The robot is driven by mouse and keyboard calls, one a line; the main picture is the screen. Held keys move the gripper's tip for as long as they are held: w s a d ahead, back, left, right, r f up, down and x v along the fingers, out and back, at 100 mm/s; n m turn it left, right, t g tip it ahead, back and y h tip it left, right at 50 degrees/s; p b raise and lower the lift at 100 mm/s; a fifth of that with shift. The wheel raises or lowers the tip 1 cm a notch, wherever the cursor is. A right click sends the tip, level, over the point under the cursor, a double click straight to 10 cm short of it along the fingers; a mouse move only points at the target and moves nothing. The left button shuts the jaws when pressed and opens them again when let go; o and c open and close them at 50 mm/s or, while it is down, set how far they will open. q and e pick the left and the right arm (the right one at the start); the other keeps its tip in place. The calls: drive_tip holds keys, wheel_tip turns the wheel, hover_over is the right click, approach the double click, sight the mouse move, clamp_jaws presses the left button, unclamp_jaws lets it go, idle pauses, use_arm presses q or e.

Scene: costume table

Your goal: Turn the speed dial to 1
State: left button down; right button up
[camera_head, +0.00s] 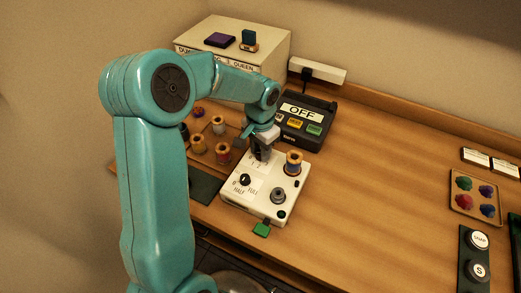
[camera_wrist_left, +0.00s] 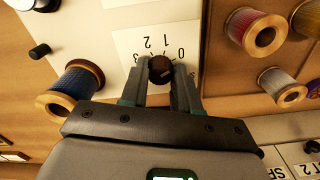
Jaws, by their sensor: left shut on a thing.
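The white control box (camera_head: 262,214) stands on the wooden table. My left gripper (camera_head: 262,153) reaches down over its far part, where the printed digits 1 and 2 show. In the left wrist view my left gripper (camera_wrist_left: 161,79) has one finger on each side of the dark round speed dial (camera_wrist_left: 160,66) and is shut on it. The scale beside the dial shows 0, 1 and 2, upside down in that view. I cannot tell which number the dial points to. In the head view the dial is hidden by the gripper. My right gripper is not in view.
A second black dial (camera_head: 245,179), marked HALF and FULL, sits on the box's near left. A blue thread spool (camera_head: 293,162) stands close right of my gripper. Several spools stand to the left. A dark unit reading OFF (camera_head: 301,112) is behind.

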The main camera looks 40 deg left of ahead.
use_arm(q)
drive_tip(key=n+b, duration=0.2)
drive_tip(key=n, duration=0.1)
drive_tip(key=shift+n, duration=0.4)
drive_tip(key=shift+w+r+n+b, duration=0.1)
drive_tip(key=shift+n+b, duration=0.95)
drive_tip(key=shift+n, duration=0.85)
drive_tip(key=c, duration=0.8)
unclamp_jaws()
wheel_tip(320, 180, up, 16)
drive_tip(key=shift+r+p, duration=0.2)
drive_tip(key=shift+p, duration=0.15)
drive_tip(key=shift+f, duration=0.1)
